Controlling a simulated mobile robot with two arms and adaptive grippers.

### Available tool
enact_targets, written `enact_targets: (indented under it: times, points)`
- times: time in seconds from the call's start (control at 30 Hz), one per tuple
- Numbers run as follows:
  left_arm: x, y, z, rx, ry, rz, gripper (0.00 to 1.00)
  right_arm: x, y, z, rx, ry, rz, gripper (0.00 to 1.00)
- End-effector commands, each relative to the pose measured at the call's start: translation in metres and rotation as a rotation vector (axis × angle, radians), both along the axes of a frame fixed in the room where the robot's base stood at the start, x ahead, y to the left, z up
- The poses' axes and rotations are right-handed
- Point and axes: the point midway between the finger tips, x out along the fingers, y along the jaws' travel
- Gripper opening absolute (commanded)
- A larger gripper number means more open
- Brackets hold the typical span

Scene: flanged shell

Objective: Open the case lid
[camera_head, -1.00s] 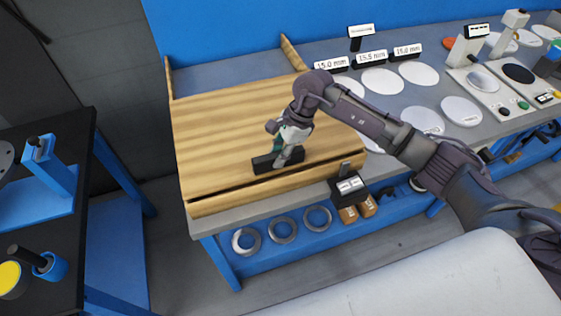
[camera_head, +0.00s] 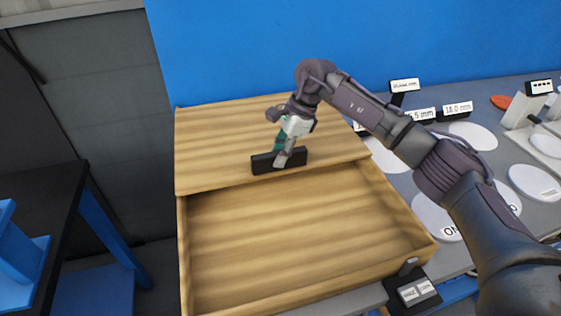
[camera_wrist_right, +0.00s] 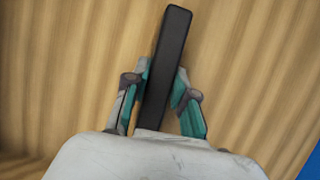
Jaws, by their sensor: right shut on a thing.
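The wooden case (camera_head: 300,292) stands on the workbench, and its front part is uncovered, showing an empty-looking wooden inside. Its wooden lid (camera_head: 222,150) covers the back part, with its front edge across the middle of the case. A black bar handle (camera_head: 262,163) sits near the lid's front edge. My right gripper (camera_head: 285,158) is shut on the handle. In the right wrist view, the fingers (camera_wrist_right: 160,95) stand on either side of the black handle (camera_wrist_right: 172,50). My left gripper is not in view.
A small black stand with labels (camera_head: 412,291) is at the case's front right corner. A blue wall (camera_head: 350,40) rises behind. A dark table (camera_head: 40,200) is at the left.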

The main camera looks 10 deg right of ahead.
Motion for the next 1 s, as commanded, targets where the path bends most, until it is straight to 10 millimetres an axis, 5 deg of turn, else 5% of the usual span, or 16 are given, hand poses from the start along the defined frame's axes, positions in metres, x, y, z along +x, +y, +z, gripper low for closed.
enact_targets:
  times: [0.2,0.57,0.6,0.7,1.0]
  points:
    - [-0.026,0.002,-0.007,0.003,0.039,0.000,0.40,0.005,0.000,-0.001,0.000,0.002,-0.001,0.00]
    - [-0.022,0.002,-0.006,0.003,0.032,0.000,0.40,0.005,0.000,-0.001,-0.001,0.001,-0.001,0.00]
    - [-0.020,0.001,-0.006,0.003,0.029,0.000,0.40,0.005,0.000,-0.001,-0.001,0.001,-0.001,0.32]
    - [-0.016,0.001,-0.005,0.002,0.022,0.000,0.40,0.005,0.000,-0.001,-0.001,0.001,-0.001,0.49]
    - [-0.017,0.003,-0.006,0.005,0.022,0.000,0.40,0.005,0.000,0.000,-0.001,0.001,-0.001,0.51]
